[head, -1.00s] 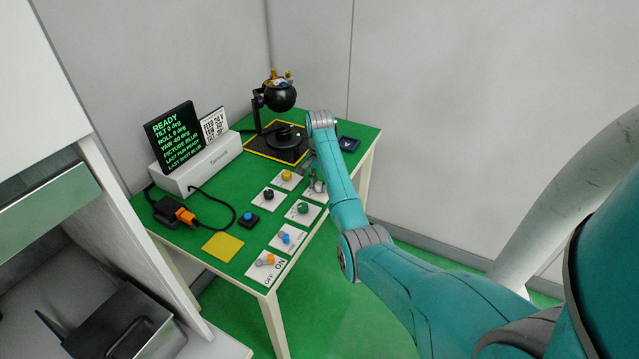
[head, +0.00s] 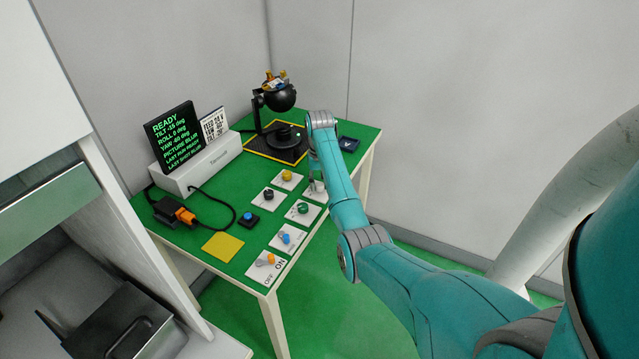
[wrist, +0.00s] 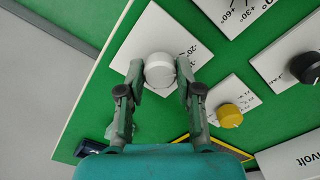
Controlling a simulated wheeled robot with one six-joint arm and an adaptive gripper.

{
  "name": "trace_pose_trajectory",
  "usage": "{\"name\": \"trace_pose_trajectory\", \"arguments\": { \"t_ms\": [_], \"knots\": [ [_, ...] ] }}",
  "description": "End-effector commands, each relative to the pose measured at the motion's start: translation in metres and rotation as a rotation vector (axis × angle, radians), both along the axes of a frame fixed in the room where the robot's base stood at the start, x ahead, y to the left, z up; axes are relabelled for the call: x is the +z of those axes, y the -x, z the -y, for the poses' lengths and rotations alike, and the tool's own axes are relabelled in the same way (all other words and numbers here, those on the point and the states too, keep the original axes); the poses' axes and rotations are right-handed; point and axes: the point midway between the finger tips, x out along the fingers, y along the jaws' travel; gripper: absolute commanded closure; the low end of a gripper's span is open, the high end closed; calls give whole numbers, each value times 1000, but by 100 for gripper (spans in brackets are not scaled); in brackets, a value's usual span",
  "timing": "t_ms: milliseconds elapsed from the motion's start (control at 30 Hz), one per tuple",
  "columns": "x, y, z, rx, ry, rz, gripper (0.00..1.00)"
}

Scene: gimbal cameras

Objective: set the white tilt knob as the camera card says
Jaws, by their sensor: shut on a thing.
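The white tilt knob (wrist: 160,70) sits on a white scale plate (wrist: 150,34) in the wrist view. My gripper (wrist: 160,84) is shut on it, one finger on each side. In the head view my gripper (head: 316,180) is over the far right plate, and the arm partly hides the knob. The screen (head: 173,137) seems to read READY, tilt about -15 deg, roll 0, yaw -60, picture blur. The camera card (head: 214,124) beside it shows feed, yaw and tilt lines; its tilt line looks like -20, but is small. The black ball camera (head: 280,97) hangs on its gimbal.
Close around are plates with a yellow knob (head: 287,175), a black knob (head: 268,194) and a green knob (head: 303,208). Nearer are a blue knob (head: 286,238), an orange switch (head: 267,259) and a blue button (head: 248,217). A yellow pad (head: 223,246) lies at the front left.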

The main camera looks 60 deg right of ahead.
Motion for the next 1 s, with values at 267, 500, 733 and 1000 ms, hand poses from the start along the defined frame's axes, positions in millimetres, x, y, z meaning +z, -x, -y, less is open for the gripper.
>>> {"name": "trace_pose_trajectory", "arguments": {
  "t_ms": [267,500,733,1000],
  "knots": [
    [-1,0,0,113,-1,-1,100],
    [-1,0,0,146,-1,-1,100],
    [-1,0,0,148,-1,-1,100],
    [-1,0,0,147,-1,-1,40]
  ]
}}
